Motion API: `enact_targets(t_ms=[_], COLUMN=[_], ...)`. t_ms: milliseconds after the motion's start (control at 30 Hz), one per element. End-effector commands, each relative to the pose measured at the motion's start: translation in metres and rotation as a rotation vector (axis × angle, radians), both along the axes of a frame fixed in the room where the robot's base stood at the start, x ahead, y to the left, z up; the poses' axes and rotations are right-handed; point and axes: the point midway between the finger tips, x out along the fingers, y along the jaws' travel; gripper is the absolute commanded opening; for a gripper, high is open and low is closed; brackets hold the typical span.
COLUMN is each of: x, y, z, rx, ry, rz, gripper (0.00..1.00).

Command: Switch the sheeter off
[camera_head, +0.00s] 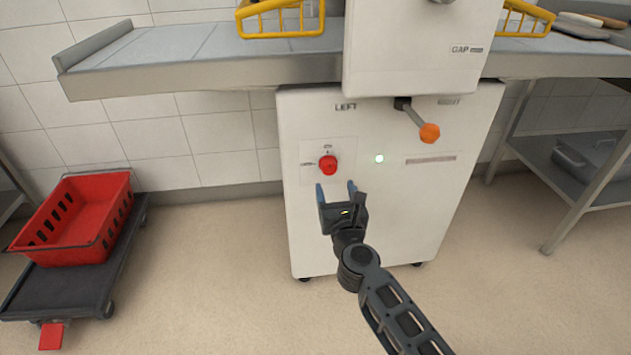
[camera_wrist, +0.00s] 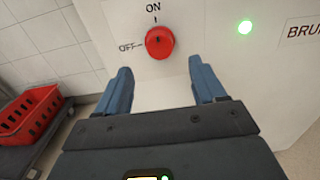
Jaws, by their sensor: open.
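The sheeter (camera_head: 400,220) is a white cabinet with a long belt table across its top. A red rotary knob (camera_head: 328,164) sits on its front panel under the word LEFT. In the wrist view the knob (camera_wrist: 160,42) has ON marked above it and OFF to its left. A dark mark on its upper part seems to point up toward ON. A green light (camera_head: 379,158) glows to the right of the knob. My gripper (camera_head: 336,188) is open and empty, just below the knob and apart from it. Its two blue fingertips (camera_wrist: 158,80) point toward the panel.
A lever with an orange ball (camera_head: 429,133) sticks out at upper right. Yellow guards (camera_head: 282,32) stand on the belt table. A red crate (camera_head: 75,222) on a dark dolly is at left. A steel shelf table (camera_head: 570,165) is at right. The floor before the cabinet is clear.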

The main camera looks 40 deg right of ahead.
Motion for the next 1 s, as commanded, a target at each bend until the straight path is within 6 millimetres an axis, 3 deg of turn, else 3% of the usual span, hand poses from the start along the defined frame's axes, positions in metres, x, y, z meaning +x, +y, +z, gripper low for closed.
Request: enact_targets(t_ms=[500,900,1000], x=[0.055,0.063,0.063], y=[-0.038,-0.043,-0.043], z=[0.000,0.000,0.000], rx=[0.002,0.000,0.000], ry=[-0.001,0.000,0.000], rz=[-0.002,0.000,0.000], gripper=[0.69,0.69,0.61])
